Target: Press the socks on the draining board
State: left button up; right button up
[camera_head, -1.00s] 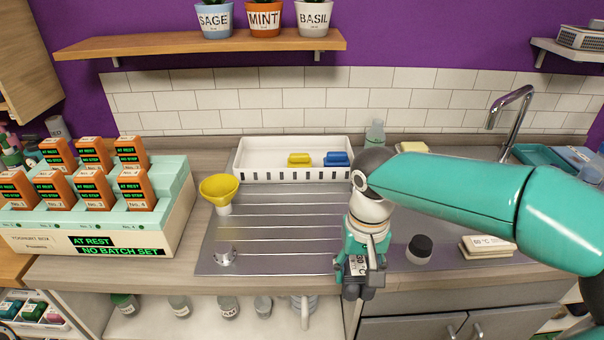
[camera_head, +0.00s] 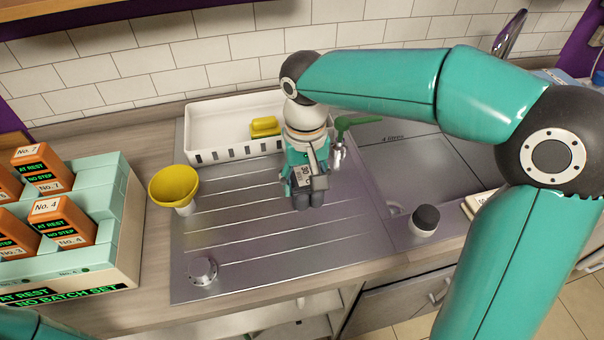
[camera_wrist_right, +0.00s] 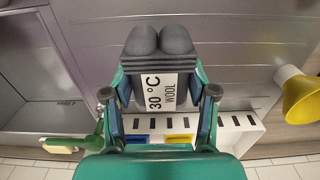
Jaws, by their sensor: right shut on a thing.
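My right gripper (camera_head: 308,176) is shut on a pair of dark grey socks (camera_head: 308,199) with a white "30 °C WOOL" label. In the right wrist view the socks (camera_wrist_right: 160,45) stick out beyond the fingertips (camera_wrist_right: 160,95), with the label between the fingers. The steel draining board (camera_head: 240,245), with raised ridges, lies under them. The socks are over its right part; whether they touch it I cannot tell. My left gripper is out of view; only a bit of my left arm shows at bottom left.
A white slotted tray (camera_head: 205,155) with a yellow block (camera_head: 265,127) stands behind the board. A yellow funnel (camera_head: 174,186) and a round steel knob (camera_head: 203,270) are at its left. A dark-capped jar (camera_head: 425,220) stands right, near the sink. The board's middle is clear.

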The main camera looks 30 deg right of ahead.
jog(key=shift+s+d, duration=0.1)
jog(key=shift+s, duration=0.05)
jog(key=shift+f+b, duration=2.6)
jog(key=shift+f, duration=0.8)
jog(key=o, duration=0.7)
jog(key=shift+c, duration=0.2)
grip_shut()
